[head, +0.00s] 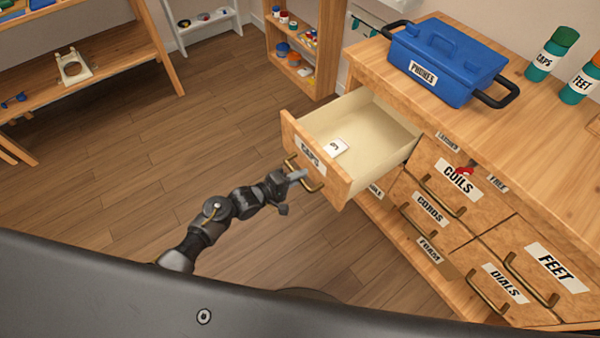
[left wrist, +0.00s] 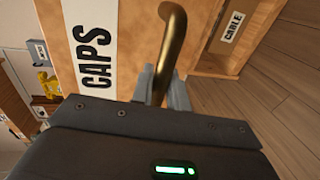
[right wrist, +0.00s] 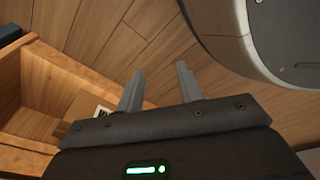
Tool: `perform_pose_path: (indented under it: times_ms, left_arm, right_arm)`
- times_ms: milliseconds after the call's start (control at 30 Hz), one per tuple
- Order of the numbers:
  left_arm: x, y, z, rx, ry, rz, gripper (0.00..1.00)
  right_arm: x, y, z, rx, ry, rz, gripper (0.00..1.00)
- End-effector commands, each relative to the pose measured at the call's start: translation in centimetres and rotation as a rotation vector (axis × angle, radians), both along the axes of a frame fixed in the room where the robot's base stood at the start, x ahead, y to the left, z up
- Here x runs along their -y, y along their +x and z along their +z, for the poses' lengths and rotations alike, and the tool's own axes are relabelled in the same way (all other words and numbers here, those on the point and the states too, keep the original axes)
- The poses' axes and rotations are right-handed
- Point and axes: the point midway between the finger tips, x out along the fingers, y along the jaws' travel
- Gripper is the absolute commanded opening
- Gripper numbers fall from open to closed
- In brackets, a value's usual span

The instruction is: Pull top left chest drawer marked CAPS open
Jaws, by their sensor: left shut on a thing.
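The CAPS drawer (head: 318,163) at the top left of the wooden chest stands pulled well out. My left gripper (head: 297,176) is at the brass handle on the drawer front. In the left wrist view its fingers are shut around the brass handle (left wrist: 168,50), beside the CAPS label (left wrist: 92,55). My right gripper (right wrist: 160,92) shows only in the right wrist view, open and empty above the wooden floor.
The chest's other drawers, such as COILS (head: 458,182), CORDS (head: 428,210), FEET (head: 545,270) and DIALS (head: 500,285), are shut. A blue PHONES box (head: 440,65) and teal jars (head: 552,55) stand on top. Open floor (head: 150,150) lies left of the drawer.

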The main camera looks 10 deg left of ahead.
Motion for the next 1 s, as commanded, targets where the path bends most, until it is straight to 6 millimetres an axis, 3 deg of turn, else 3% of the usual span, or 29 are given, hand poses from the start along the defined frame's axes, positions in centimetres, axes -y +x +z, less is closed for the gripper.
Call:
perform_pose_path:
  times_ms: [267, 300, 400, 767, 1000]
  left_arm:
    - [0.0, -0.1, 0.0, 0.000, 0.000, -0.002, 0.00]
    - [0.0, -0.1, 0.0, 0.000, 0.000, -0.002, 0.21]
    - [0.0, 0.0, 0.0, 0.000, 0.000, -0.001, 0.34]
    - [-0.4, -0.3, 0.1, -0.001, 0.001, 0.001, 0.35]
    - [-3.1, -3.2, 0.9, -0.001, 0.003, 0.001, 0.35]
  right_arm:
    - [0.0, 0.0, 0.0, 0.000, 0.000, 0.000, 0.36]
    - [0.0, 0.0, 0.0, 0.000, 0.000, 0.000, 0.36]
    - [0.0, 0.0, 0.0, 0.000, 0.000, 0.001, 0.36]
    - [0.0, 0.0, 0.1, 0.002, 0.000, 0.001, 0.36]
    - [0.9, -1.6, -0.9, -0.012, -0.010, 0.002, 0.36]
